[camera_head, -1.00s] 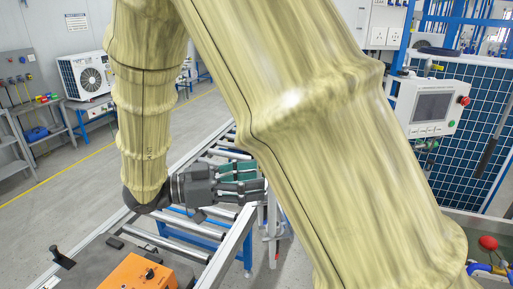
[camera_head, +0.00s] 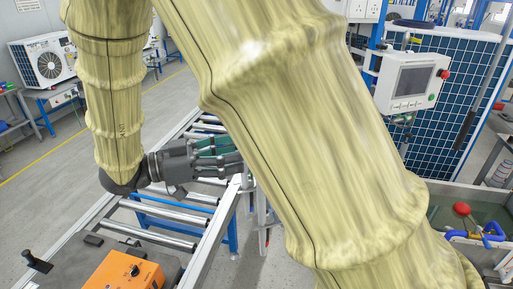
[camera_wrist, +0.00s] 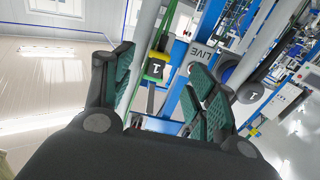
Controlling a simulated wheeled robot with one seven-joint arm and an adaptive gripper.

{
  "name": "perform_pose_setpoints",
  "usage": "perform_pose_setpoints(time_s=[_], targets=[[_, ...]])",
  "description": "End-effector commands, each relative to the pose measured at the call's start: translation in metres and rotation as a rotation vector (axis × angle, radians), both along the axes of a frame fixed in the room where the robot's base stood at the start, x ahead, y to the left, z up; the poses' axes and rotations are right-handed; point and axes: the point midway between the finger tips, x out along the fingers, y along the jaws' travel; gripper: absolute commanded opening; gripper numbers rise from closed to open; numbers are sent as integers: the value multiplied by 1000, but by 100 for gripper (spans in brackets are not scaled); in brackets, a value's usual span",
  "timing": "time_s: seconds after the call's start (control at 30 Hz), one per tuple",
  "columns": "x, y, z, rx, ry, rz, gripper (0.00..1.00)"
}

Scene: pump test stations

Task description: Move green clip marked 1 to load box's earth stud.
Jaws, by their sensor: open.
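My gripper (camera_head: 238,160) is held out sideways over the roller conveyor in the head view. In the wrist view my gripper (camera_wrist: 163,64) has its green-padded fingers spread wide, with nothing gripped. No earth stud can be made out.
The roller conveyor (camera_head: 165,214) runs under my gripper. A control panel (camera_head: 408,82) and blue mesh fence (camera_head: 446,128) stand at the right, above a tank (camera_head: 440,213) with a red knob. My arm hides the middle. Open floor lies at the left.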

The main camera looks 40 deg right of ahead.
Motion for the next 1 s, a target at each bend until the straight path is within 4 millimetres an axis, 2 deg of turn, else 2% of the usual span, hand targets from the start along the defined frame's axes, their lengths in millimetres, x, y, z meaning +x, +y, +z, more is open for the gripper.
perform_pose_setpoints(time_s=[0.4,0.6,1.0], targets=[[-14,-46,0,1,1,-3,57],[-19,-62,0,1,-1,-2,57],[-22,-71,0,1,0,-2,57]])
